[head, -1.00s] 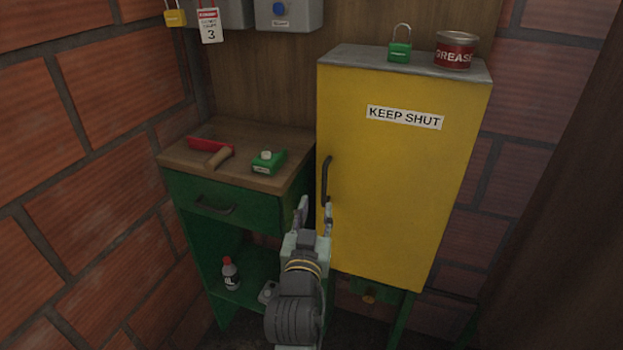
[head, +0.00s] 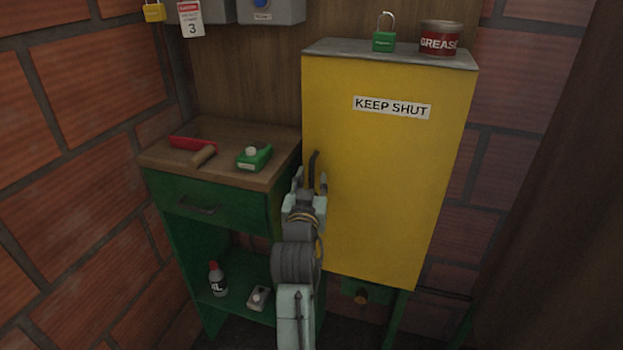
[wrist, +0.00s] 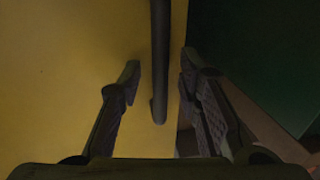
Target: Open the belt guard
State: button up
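The belt guard is a yellow box-like cover (head: 385,190) with a "KEEP SHUT" label, and its front looks closed. A dark vertical bar handle (head: 314,171) is on its left edge. My gripper (head: 310,183) is at the lower part of this handle in the head view. In the wrist view the handle (wrist: 160,60) comes down between the two fingers of my gripper (wrist: 158,85). The fingers are open, one on each side of the bar, with gaps to it. The wrist view also shows the yellow face (wrist: 60,80) on the left.
A green padlock (head: 384,41) and a grease tin (head: 440,40) stand on the guard's grey top.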

jog(key=shift+w, duration=0.2)
jog(key=shift+c, duration=0.5)
grip_shut()
dwell(0.4)
